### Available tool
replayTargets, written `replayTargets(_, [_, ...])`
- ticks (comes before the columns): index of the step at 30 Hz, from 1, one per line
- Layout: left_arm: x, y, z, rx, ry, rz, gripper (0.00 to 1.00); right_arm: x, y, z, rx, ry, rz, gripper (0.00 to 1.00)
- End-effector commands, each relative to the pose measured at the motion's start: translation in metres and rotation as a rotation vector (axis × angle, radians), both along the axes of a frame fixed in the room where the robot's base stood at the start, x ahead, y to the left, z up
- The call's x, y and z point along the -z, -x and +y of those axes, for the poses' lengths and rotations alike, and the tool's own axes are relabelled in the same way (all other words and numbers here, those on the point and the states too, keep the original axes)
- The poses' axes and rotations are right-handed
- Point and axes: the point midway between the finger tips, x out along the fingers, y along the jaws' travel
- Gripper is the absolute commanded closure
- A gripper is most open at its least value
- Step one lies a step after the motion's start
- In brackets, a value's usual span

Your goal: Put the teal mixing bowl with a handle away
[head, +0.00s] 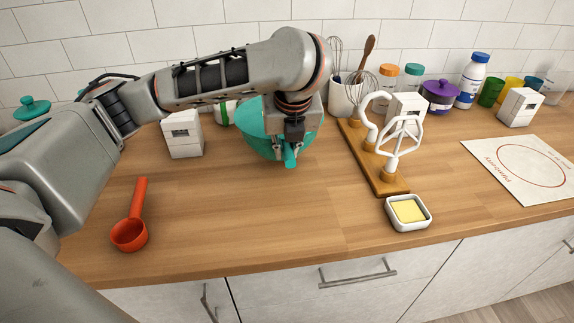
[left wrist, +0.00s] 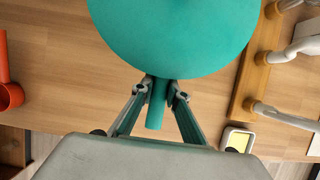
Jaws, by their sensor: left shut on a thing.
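The teal mixing bowl (head: 262,146) is under my left gripper (head: 291,160) in the head view, partly hidden by my left arm. Its round teal body (left wrist: 175,35) fills the top of the left wrist view. My left gripper (left wrist: 161,92) is shut on the bowl's handle (left wrist: 156,108), which runs down between the two fingers. The bowl seems to be over the counter's back middle; I cannot tell whether it touches the wood. My right gripper is not in view.
An orange scoop (head: 131,230) lies at front left. A white box-shaped timer (head: 182,134) stands left of the bowl. Right of it are a wooden board (head: 386,183) with white mixer beaters (head: 401,140) and a butter dish (head: 408,213). The counter's front middle is clear.

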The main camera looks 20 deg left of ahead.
Motion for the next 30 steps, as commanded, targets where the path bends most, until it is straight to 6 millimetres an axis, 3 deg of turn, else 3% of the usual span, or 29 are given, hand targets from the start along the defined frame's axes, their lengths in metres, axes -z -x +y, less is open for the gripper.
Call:
replayTargets(10, [0.037, 0.0, 0.0, 0.001, 0.001, -0.002, 1.0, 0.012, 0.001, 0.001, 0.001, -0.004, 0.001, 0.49])
replayTargets(21, [0.038, -0.001, 0.0, -0.001, 0.0, -0.006, 1.0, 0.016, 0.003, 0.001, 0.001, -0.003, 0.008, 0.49])
replayTargets(22, [0.039, 0.0, 0.0, -0.001, 0.001, -0.002, 0.81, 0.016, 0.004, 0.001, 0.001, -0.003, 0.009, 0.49])
replayTargets(24, [0.039, 0.0, 0.0, -0.001, 0.001, -0.002, 0.69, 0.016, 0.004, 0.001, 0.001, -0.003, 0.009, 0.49])
replayTargets(30, [0.039, 0.0, 0.0, -0.001, 0.001, -0.002, 0.69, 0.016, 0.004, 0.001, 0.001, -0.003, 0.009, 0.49])
